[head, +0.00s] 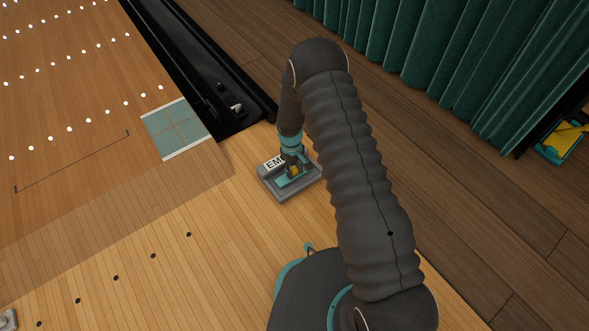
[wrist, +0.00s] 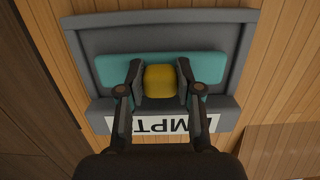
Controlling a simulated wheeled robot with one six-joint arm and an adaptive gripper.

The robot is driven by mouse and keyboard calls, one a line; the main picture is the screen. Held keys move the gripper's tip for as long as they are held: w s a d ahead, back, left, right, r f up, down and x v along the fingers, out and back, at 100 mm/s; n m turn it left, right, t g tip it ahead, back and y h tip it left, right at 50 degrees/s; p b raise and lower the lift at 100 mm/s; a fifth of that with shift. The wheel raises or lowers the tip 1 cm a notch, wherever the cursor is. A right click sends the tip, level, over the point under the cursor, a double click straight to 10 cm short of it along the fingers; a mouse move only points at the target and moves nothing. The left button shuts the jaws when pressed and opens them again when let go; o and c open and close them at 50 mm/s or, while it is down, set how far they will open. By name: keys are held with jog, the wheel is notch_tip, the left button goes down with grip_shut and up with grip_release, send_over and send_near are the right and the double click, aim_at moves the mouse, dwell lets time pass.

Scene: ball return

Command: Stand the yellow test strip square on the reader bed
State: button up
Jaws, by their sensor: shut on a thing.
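The yellow test strip shows as a small rounded yellow block (wrist: 160,81) in the wrist view, between my two fingers. It also shows in the head view (head: 295,171), partly hidden by my gripper. My gripper (wrist: 160,76) is shut on it, over a grey tray (wrist: 228,50) with a teal pad (wrist: 208,66) and a white label reading "EMPT". I cannot tell whether the strip touches the pad. In the head view, the tray (head: 276,193) stands on the wooden floor. A flat teal square (head: 176,129) with white edge bands, possibly the reader bed, lies on the lane at upper left.
A dark gutter (head: 215,75) runs behind the teal square and the tray. A green curtain (head: 430,40) hangs at upper right. A teal bin with yellow things (head: 562,140) stands at the far right. The lane floor (head: 130,235) left of the tray is clear.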

jog(key=shift+f, duration=0.3)
jog(key=o, duration=1.1)
jog(key=r, duration=0.7)
jog(key=w+r, duration=0.1)
jog(key=r, duration=0.2)
jog(key=shift+a+r, duration=0.25)
jog(key=shift+a, duration=0.1)
jog(key=shift+w+r, duration=0.1)
jog(key=shift+r, duration=0.6)
